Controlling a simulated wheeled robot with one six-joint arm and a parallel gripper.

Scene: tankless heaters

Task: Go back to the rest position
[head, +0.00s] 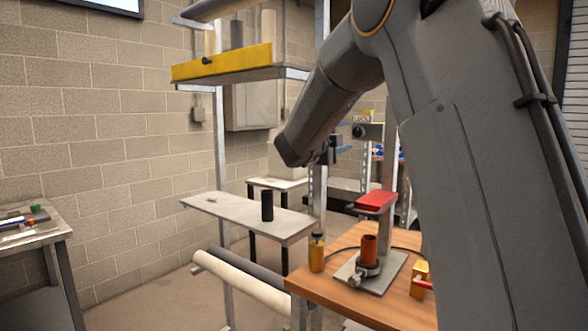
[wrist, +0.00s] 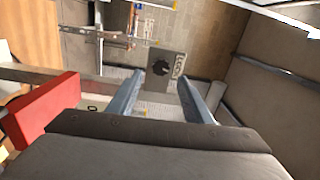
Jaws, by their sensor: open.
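My gripper (wrist: 162,82) is open in the wrist view, with its two blue-grey fingers apart and nothing between them. A grey plate with dark markings (wrist: 166,70) shows beyond the fingertips. In the head view my arm reaches in from the right, and the gripper (head: 328,152) is small and partly hidden at its end. It is raised above the wooden table (head: 340,290). A red block (head: 375,201) on a metal stand is below and to the right of it. The block also shows at the left of the wrist view (wrist: 40,110).
A red-brown cylinder (head: 369,249) stands on a metal base, with an amber bottle (head: 317,254) and a yellow box (head: 420,279) nearby. A black cylinder (head: 267,207) stands on the white shelf (head: 225,206). A yellow-edged shelf (head: 222,65) hangs at upper left. Floor is clear at left.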

